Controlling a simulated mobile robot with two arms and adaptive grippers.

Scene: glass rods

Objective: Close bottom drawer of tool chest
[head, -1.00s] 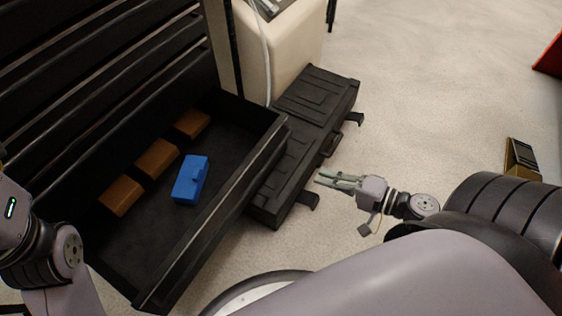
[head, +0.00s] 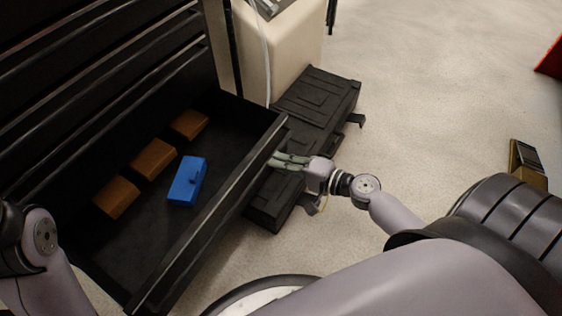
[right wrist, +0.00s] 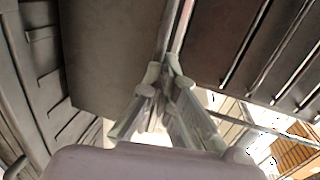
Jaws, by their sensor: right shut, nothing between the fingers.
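The black tool chest (head: 110,72) stands at the left in the head view. Its bottom drawer (head: 222,203) is pulled out, with its front panel slanting across the picture. Inside lie a blue box (head: 186,182) and three brown boxes (head: 152,160). My right gripper (head: 274,160) is shut and empty, its fingertips at the outer face of the drawer front near the far end. The right wrist view shows the shut fingertips (right wrist: 166,70) close to a dark panel; contact is hard to tell. My left arm shows at the left edge, its gripper out of view.
A black ridged case (head: 312,110) lies on the floor beyond the drawer, beneath my right gripper in the picture. A cream cabinet (head: 278,55) stands behind it. A small brown and black object (head: 527,165) is at the far right.

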